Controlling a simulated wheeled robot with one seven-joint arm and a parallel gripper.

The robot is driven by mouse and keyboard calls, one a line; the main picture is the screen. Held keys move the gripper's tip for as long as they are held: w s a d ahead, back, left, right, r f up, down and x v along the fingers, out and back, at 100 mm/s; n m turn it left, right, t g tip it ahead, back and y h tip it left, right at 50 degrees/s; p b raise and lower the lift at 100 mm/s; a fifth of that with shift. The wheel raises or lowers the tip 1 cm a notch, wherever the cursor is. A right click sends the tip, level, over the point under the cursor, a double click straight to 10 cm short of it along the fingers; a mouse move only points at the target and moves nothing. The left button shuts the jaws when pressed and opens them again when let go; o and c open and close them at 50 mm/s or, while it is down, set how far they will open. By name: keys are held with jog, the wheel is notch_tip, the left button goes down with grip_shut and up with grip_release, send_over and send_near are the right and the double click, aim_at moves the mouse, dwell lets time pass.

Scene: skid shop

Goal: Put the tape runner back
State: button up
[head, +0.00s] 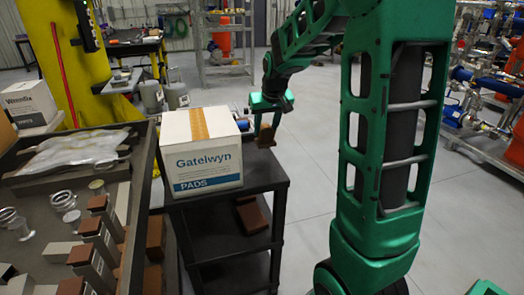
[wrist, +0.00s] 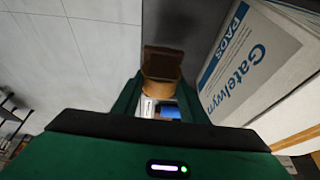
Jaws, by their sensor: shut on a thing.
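My gripper (head: 270,112) is at the right side of the Gatelwyn box, above the right edge of the black cart. It is shut on a brown piece, which I take to be the tape runner (head: 265,135). In the wrist view the tape runner (wrist: 161,68) shows a dark brown end and a tan, rounded part between the fingers of my gripper (wrist: 161,98). A small blue and white patch shows close to it; I cannot tell whether it belongs to it. Whether the tape runner touches the cart top is unclear.
The white Gatelwyn box (head: 205,160) stands on the black cart (head: 255,185), close to my gripper. A brown block (head: 252,215) lies on a lower shelf. The bench (head: 140,150) at left holds several parts. Open grey floor (head: 315,170) lies right of the cart.

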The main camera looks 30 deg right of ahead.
aim_at(266, 145)
jog(key=shift+f, duration=3.4)
jog(key=o, duration=1.1)
jog(key=v, duration=1.2)
jog(key=s+a+f+m+g, duration=0.1)
jog(key=s+f, duration=0.1)
jog(key=s, duration=0.8)
jog(key=s+a+f+m+g+y, duration=0.1)
jog(key=s+f+g, duration=0.1)
jog(key=s, duration=0.9)
jog(key=s+a+f+m+g, duration=0.1)
jog(key=s+a+f, duration=0.1)
jog(key=s, duration=0.9)
